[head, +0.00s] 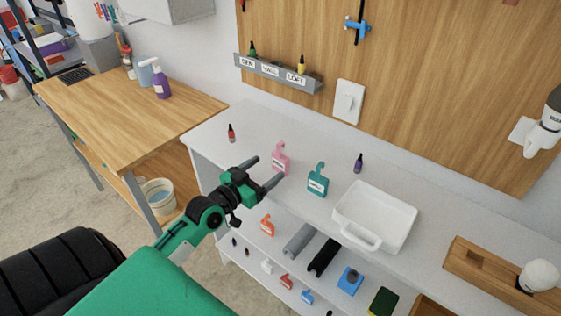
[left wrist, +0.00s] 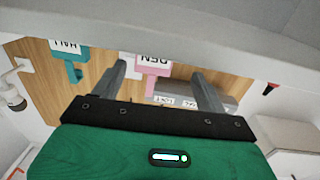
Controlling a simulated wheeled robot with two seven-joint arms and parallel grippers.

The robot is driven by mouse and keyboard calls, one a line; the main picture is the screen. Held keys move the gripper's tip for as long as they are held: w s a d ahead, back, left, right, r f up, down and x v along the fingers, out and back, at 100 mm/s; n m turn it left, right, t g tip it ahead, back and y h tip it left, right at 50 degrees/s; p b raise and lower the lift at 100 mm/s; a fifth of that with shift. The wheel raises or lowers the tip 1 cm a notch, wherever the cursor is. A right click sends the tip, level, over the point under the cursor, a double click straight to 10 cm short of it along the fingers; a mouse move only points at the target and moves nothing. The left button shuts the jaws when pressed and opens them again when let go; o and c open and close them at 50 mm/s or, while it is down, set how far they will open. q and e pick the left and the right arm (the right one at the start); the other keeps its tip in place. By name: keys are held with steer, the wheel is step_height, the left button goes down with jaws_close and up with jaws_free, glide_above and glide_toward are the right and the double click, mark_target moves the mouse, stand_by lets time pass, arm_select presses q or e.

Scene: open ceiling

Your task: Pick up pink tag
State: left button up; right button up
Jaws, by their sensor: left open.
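The pink tag (head: 280,158), with a hooked top and a white label, stands upright on the white counter in the head view. In the left wrist view the pink tag (left wrist: 152,66) appears upside down, between the two fingers and nearer the left one. My left gripper (head: 268,171) is open and empty, its fingertips pointing at the tag from the front left. I cannot tell whether the tag is between the fingers in depth or just beyond them. My right gripper is not in view.
A teal tag (head: 317,181) stands to the right of the pink one. A white tray (head: 376,218) is farther right. Small red (head: 231,133) and purple (head: 358,163) bottles stand on the counter. A lower shelf holds several items. A labelled grey rack (head: 277,73) hangs on the wooden board.

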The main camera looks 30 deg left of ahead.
mark_target(278, 162)
arm_select(q)
steer(key=shift+w+d+r, duration=0.1)
steer(key=shift+w+d, duration=0.15)
steer(key=shift+w, duration=0.4)
steer(key=w, duration=0.1)
steer(key=w+d+p, duration=0.1)
steer(key=w, duration=0.1)
steer(key=shift+p, duration=0.3)
steer(key=shift+w, duration=0.65)
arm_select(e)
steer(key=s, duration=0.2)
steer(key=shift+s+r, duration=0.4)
arm_select(q)
steer(key=c, duration=1.1)
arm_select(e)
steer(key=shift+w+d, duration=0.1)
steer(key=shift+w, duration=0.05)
